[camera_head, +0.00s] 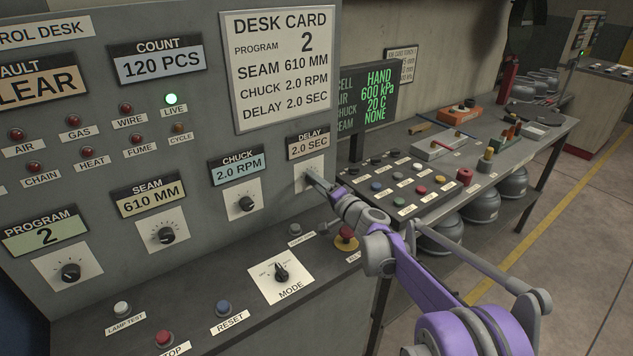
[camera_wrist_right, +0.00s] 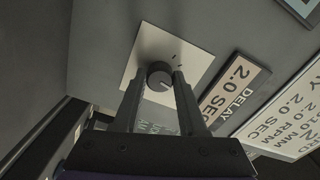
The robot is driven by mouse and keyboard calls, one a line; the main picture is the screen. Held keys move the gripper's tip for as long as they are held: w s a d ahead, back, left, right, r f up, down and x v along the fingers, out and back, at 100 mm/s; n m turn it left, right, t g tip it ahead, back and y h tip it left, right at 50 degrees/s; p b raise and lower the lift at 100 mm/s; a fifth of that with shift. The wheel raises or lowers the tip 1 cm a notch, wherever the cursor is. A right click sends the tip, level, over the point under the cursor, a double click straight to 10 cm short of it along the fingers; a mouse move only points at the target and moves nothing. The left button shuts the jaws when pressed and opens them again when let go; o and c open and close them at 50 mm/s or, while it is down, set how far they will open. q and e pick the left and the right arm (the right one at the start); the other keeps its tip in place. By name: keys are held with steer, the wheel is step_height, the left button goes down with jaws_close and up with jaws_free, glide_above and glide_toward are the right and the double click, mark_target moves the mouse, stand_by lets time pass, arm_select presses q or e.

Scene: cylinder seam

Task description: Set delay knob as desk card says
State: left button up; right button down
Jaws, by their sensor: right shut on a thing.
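The desk card (camera_head: 281,66) on the upright panel reads program 2, seam 610 mm, chuck 2.0 rpm, delay 2.0 sec. The delay display (camera_head: 309,146) reads 2.0 sec. Below it, my right gripper (camera_head: 308,176) reaches the white dial plate and mostly hides the delay knob there. In the right wrist view, the dark round delay knob (camera_wrist_right: 160,76) sits between the two fingertips of my right gripper (camera_wrist_right: 159,80), which is shut on it. The delay label (camera_wrist_right: 235,92) shows beside it. My left gripper is not in view.
The chuck knob (camera_head: 246,203), seam knob (camera_head: 166,235) and program knob (camera_head: 70,271) are on the same panel. A cluttered bench (camera_head: 540,140) stands to the right.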

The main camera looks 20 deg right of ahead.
steer(key=shift+m, duration=0.4)
steer(key=shift+c, duration=2.3)
jaws_free()
steer(key=shift+s, duration=0.15)
steer(key=v, duration=1)
steer(key=shift+s, duration=0.3)
steer(key=shift+d, duration=0.15)
